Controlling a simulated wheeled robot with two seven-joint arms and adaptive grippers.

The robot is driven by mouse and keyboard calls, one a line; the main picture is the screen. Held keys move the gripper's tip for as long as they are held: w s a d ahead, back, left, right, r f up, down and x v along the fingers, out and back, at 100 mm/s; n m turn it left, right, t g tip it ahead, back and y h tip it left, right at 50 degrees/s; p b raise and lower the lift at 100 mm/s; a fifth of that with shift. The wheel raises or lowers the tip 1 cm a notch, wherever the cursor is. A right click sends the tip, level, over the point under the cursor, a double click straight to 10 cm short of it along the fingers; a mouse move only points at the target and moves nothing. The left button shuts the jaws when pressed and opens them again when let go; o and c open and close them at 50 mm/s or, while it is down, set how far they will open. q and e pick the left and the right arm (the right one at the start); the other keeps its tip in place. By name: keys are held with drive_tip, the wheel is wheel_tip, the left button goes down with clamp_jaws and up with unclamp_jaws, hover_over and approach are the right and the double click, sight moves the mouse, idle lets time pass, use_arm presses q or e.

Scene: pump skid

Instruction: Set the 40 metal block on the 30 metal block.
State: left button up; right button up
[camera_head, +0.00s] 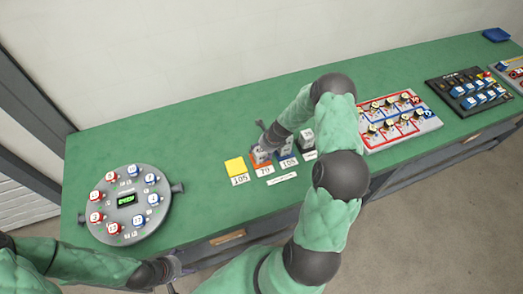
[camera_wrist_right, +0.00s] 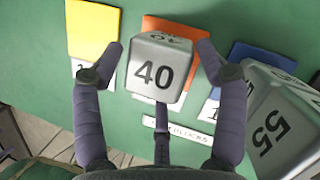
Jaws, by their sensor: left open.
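The 40 metal block (camera_wrist_right: 153,72) is a grey cube in the right wrist view, over the orange square (camera_wrist_right: 172,26). My right gripper (camera_wrist_right: 160,48) has its fingers on either side of it; a narrow gap shows at the left finger, and contact at the right one is unclear. In the head view the right gripper (camera_head: 266,140) is at the block over the orange square. No block marked 30 can be made out; what is under the 40 block is hidden. My left gripper (camera_head: 172,274) is open and empty at the table's front edge.
A 55 block (camera_wrist_right: 280,128) stands close right of my right gripper, near a blue square (camera_wrist_right: 258,58). A yellow square (camera_head: 235,166) is bare. Number cards lie in front. A round dial panel (camera_head: 126,204) is at left, switch panels (camera_head: 400,118) at right.

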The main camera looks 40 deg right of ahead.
drive_tip(key=shift+o, duration=0.2)
drive_tip(key=shift+r, duration=0.1)
